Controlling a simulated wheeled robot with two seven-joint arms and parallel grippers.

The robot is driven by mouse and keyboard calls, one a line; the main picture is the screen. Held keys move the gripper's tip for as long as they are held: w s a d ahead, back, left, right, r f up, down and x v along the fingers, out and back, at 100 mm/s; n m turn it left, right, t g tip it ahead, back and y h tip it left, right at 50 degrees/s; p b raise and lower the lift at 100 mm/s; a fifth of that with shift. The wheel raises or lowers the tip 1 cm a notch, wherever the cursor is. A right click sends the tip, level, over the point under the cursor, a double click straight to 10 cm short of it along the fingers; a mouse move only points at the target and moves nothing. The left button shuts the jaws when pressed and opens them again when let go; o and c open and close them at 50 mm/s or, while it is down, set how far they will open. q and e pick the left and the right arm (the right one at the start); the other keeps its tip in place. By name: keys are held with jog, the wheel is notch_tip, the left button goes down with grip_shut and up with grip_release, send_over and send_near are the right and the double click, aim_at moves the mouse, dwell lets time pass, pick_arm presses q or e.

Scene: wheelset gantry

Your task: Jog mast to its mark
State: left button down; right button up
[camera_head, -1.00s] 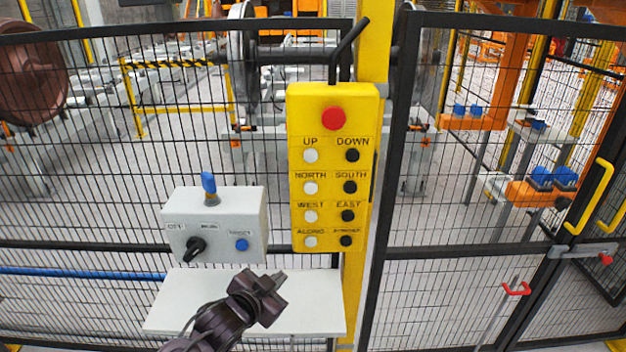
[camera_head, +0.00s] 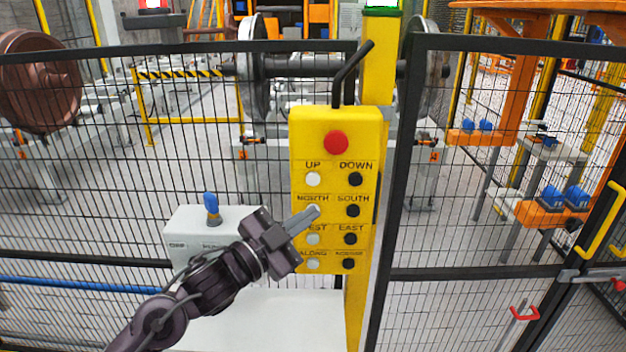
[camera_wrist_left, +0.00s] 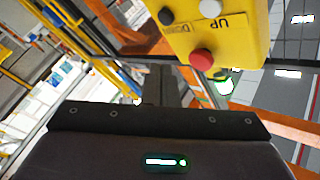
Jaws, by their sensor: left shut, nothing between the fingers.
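A yellow pendant (camera_head: 334,190) hangs on the fence post, with a red stop button (camera_head: 336,142) above white and black buttons marked UP, DOWN, NORTH, SOUTH, WEST, EAST and more. My left gripper (camera_head: 314,212) is shut and empty. Its fingertips overlap the white NORTH button, partly hiding it and the WEST label. I cannot tell whether they touch it. In the left wrist view the pendant (camera_wrist_left: 222,38) is upside down beyond the fingers (camera_wrist_left: 160,88). I cannot tell which part beyond the fence is the mast. My right gripper is out of view.
A grey box (camera_head: 185,228) with a blue-topped switch (camera_head: 211,208) stands on a white shelf (camera_head: 290,315), partly behind my left arm. Black mesh fence (camera_head: 100,185) spans the view. Behind it are a wheelset (camera_head: 253,70) and orange frames (camera_head: 520,85). A green lamp tops the post.

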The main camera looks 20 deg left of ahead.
pick_arm(q)
jog(key=shift+w, duration=0.1)
send_near(319, 179)
jog(key=shift+s+d+x, duration=0.1)
jog(key=shift+d+x, duration=0.1)
jog(key=shift+x, duration=0.7)
jog(key=shift+s+d+x, duration=0.1)
jog(key=shift+d+x, duration=0.05)
jog(key=shift+x, duration=0.7)
jog(key=shift+s+d+x, duration=0.1)
jog(key=shift+d+x, duration=0.1)
jog(key=shift+x, duration=0.7)
jog(key=shift+w+a, duration=0.1)
jog(key=shift+w, duration=0.3)
jog(key=shift+w+a, duration=0.15)
jog(key=shift+w, duration=0.2)
dwell(1.8)
jog(key=shift+s, duration=0.15)
jog(key=shift+s+d, duration=0.25)
jog(key=shift+s, duration=0.4)
